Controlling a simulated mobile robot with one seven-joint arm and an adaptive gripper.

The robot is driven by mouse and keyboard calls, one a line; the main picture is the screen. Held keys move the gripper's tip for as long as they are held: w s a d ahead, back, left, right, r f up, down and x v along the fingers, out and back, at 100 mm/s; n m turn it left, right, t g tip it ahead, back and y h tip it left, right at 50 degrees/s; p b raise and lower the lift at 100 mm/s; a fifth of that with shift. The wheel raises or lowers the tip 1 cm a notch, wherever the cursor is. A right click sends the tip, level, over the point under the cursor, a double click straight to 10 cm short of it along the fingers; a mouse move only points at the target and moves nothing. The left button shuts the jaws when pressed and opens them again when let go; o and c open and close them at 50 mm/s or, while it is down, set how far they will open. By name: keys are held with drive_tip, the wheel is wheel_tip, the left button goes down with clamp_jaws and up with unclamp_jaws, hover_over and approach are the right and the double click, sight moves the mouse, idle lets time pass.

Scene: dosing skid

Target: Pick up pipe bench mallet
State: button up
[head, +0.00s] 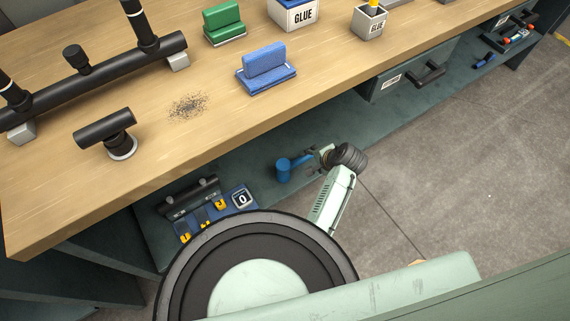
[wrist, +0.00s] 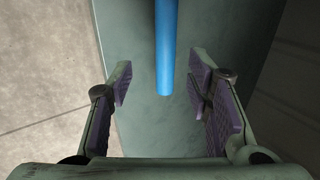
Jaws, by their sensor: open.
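The blue pipe bench mallet (head: 283,171) lies on the grey-green lower shelf under the bench. Its round head is at the left and its handle points right, toward my gripper (head: 318,153). In the wrist view the blue handle (wrist: 164,45) comes in from the top, and its end lies between the two open fingers of my gripper (wrist: 160,82). Gaps show on both sides of the handle, and neither finger appears to touch it. The mallet's head is out of the wrist view.
The wooden benchtop (head: 130,190) overhangs the lower shelf (head: 240,160). A blue tray with a number 0 block (head: 242,199) and yellow pieces sits left of the mallet. A drawer (head: 412,75) hangs under the bench. Open concrete floor (head: 470,150) lies to the right.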

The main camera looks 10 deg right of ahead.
sight(304, 158)
drive_tip(key=x, duration=0.8)
drive_tip(key=shift+w+a, duration=0.15)
drive_tip(key=shift+w, duration=0.15)
drive_tip(key=shift+c, duration=0.5)
clamp_jaws()
drive_tip(key=shift+r+p, duration=0.1)
drive_tip(key=shift+p, duration=0.2)
